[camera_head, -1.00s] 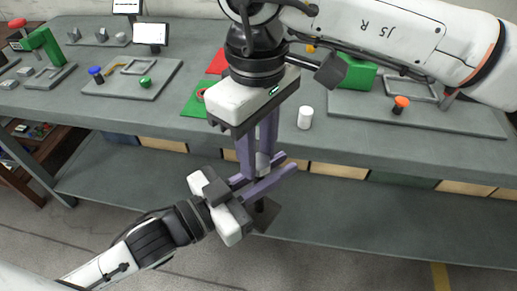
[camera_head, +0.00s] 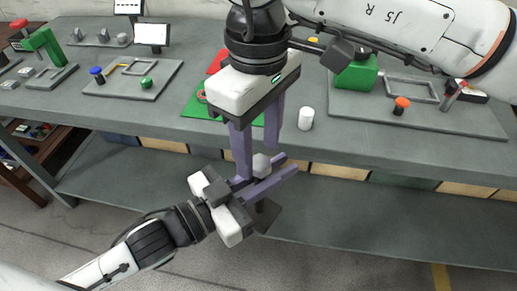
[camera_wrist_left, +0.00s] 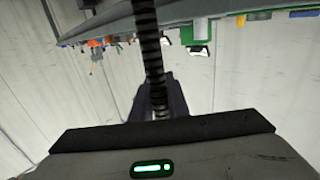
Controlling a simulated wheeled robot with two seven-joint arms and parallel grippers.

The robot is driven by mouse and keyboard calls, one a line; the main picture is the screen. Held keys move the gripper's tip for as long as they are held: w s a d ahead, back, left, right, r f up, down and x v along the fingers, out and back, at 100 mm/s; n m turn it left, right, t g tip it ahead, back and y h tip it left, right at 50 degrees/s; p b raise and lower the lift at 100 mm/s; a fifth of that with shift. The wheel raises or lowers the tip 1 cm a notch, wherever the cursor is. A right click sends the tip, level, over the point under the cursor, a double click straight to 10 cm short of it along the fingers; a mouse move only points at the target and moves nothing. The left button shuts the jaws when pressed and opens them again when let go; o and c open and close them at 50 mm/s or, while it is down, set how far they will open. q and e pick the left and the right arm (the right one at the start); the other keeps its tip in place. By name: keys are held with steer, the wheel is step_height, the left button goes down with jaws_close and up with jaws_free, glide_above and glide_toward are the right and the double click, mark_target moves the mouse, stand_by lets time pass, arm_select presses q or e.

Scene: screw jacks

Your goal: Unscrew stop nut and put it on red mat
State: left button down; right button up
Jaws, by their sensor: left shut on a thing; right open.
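My left gripper (camera_head: 286,165) is shut on the screw jack, whose dark base plate (camera_head: 266,215) shows below the fingers. A light grey piece (camera_head: 261,165), apparently the stop nut, shows at the jack's top, between the fingers of my right gripper (camera_head: 257,161). The right gripper is open, pointing down from above, its fingers apart. Whether it touches the nut I cannot tell. In the left wrist view a black threaded rod (camera_wrist_left: 149,45) runs up from between my left gripper's fingers (camera_wrist_left: 160,100). The red mat (camera_head: 216,60) lies on the table, partly hidden by the right gripper.
A green mat (camera_head: 203,102) lies in front of the red one. A white cylinder (camera_head: 306,119) stands near the table's front edge.

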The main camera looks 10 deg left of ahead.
step_height(320, 180, up, 3)
steer(key=shift+c, duration=0.2)
steer(key=m, duration=0.4)
steer(key=shift+r+m, duration=0.2)
steer(key=shift+m, duration=0.1)
steer(key=m, duration=0.4)
steer(key=shift+r, duration=0.15)
steer(key=m, duration=0.6)
steer(key=shift+r+m, duration=0.3)
steer(key=shift+m, duration=0.1)
steer(key=m, duration=0.4)
steer(key=shift+r, duration=0.15)
steer(key=m, duration=0.6)
steer(key=shift+r, duration=0.3)
steer(key=m, duration=0.4)
steer(key=shift+s+d+r+m, duration=0.1)
steer(key=shift+r+m, duration=0.1)
steer(key=shift+m, duration=0.2)
steer(key=m, duration=0.4)
steer(key=shift+r, duration=0.15)
steer(key=m, duration=0.5)
steer(key=shift+r+m, duration=0.15)
steer(key=shift+m, duration=0.25)
steer(key=shift+f, duration=3.95)
